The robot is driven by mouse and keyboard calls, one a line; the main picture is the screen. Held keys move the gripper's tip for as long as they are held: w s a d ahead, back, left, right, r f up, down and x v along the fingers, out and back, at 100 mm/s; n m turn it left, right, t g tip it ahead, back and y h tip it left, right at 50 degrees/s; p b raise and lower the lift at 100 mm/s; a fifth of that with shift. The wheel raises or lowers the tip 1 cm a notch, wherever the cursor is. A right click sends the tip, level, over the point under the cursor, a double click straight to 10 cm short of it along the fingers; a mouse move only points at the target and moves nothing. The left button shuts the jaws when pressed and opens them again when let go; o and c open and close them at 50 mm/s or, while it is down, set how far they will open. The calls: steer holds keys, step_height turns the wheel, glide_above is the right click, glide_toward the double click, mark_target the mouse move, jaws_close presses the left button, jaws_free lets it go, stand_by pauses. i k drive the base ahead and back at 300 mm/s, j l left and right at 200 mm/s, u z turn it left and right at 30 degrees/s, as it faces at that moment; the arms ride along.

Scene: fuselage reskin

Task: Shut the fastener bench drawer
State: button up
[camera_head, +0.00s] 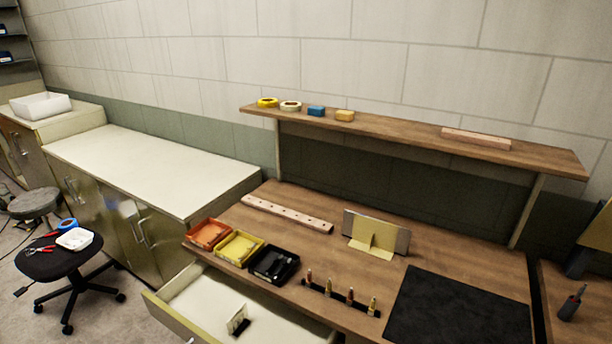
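The fastener bench (345,255) has a brown wooden top with a raised shelf behind it. Its drawer (192,290) is pulled out at the front left, with a pale interior and a small white and black item (238,320) standing inside. The drawer's front panel (172,318) is at the lower left and its lower end is cut off by the picture edge. My gripper is not in view.
Orange (207,234), yellow (239,248) and black (273,265) trays sit near the bench edge above the drawer. A black stool (58,262) holding tools stands to the left. Open floor (125,318) lies between stool and drawer.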

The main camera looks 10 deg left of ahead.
mark_target(197, 305)
steer(key=u, duration=1.55)
steer(key=l+u, duration=0.1)
steer(key=l, duration=0.15)
